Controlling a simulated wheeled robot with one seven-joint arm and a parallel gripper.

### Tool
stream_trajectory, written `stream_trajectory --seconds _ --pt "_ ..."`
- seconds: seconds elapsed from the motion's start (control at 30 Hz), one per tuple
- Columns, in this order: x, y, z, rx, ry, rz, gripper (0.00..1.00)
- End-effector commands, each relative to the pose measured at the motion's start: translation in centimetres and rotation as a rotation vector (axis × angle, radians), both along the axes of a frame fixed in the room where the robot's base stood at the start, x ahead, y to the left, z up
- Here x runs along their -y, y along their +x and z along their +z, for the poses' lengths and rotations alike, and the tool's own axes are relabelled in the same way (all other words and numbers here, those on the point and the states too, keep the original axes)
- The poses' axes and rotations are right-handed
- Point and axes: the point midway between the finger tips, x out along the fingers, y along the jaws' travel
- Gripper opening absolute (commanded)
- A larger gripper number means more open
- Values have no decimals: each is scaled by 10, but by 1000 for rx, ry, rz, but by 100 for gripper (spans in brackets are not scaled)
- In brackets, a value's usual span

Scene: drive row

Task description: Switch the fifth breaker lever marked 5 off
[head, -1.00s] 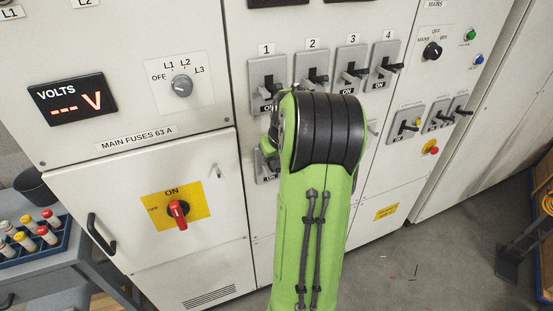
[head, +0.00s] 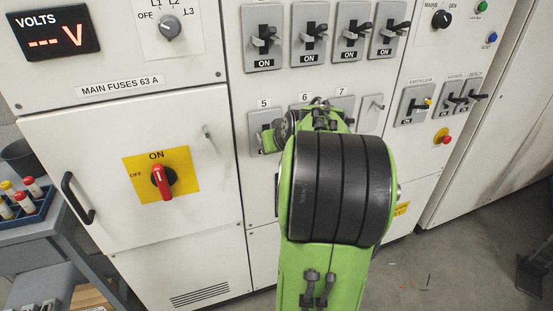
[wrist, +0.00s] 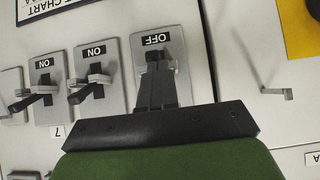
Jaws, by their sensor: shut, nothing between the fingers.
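The fifth breaker is a grey plate (head: 256,122) under the label 5 in the head view, left end of the lower row. My arm hides most of it. In the wrist view, which is upside down, its plate (wrist: 180,60) shows the word OFF. My gripper (wrist: 156,65) is shut and empty, its fingertips over this plate. The dark lever (wrist: 156,54) shows only as a small part at the fingertips; I cannot tell whether they touch. The neighbouring sixth (wrist: 97,80) and seventh breakers (wrist: 47,88) both read ON.
The upper row of breakers (head: 315,35) all reads ON. A red rotary switch on a yellow plate (head: 157,174) sits at the left, near a door handle (head: 77,198). More small levers (head: 455,98) are at the right. A trolley with a blue tray (head: 35,208) stands at far left.

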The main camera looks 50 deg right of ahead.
Motion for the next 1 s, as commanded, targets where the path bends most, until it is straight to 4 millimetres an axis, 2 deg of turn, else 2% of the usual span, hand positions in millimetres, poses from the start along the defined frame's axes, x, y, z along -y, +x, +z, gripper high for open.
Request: stream_trajectory --seconds 0.03,0.1,0.6,1.0 --pt "-1 0 -9 22 -12 4 0" --pt "-1 1 -1 17 -10 4 0" --pt "-1 1 17 14 -10 3 0" --pt "-2 1 20 13 -9 3 0"
